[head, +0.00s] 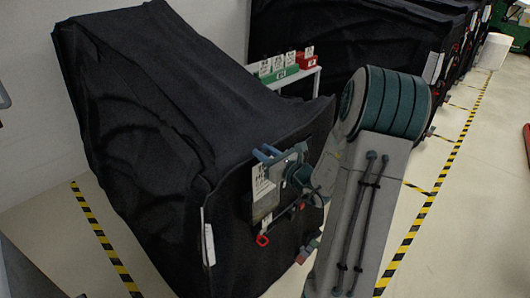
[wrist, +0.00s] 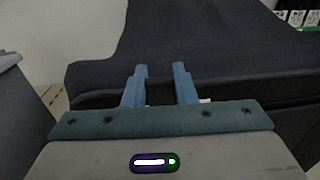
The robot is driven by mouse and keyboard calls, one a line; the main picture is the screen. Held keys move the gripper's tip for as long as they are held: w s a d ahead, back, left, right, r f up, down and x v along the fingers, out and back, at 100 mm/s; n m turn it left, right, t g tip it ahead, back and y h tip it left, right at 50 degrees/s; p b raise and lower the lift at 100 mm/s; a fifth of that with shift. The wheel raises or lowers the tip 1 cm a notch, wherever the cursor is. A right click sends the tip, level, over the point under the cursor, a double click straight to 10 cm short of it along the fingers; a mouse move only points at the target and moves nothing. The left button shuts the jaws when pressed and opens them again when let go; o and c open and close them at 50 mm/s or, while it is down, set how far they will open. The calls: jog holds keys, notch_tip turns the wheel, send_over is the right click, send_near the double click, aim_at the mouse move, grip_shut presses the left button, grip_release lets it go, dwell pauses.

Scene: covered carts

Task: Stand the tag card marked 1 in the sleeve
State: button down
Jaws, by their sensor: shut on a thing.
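My gripper (head: 268,153) is at the front face of the near black-covered cart. Its blue fingers also show in the wrist view (wrist: 160,70), with a gap between them. It is shut on a white tag card (head: 261,182) with dark print, which shows just below the fingers. The number on it is too small to read. A pale grey panel (head: 266,207), which looks like the sleeve, is on the cart front below the card. I cannot tell whether the card's lower edge is inside it. In the wrist view the card is mostly hidden.
The black cover (head: 130,110) drapes the near cart. A white label (head: 208,244) hangs at its left corner, and a red hook (head: 262,240) is below the panel. Behind, a white shelf (head: 298,77) holds green and red holders with white cards. Yellow-black tape (head: 430,200) marks the floor.

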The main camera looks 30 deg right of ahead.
jog(key=shift+f+b, duration=2.25)
jog(key=shift+f, duration=0.9)
jog(key=shift+f+b, duration=0.85)
jog(key=shift+b, duration=0.2)
jog(key=c, duration=1.1)
grip_release()
jog(key=b+v, duration=0.1)
jog(key=v, duration=1.3)
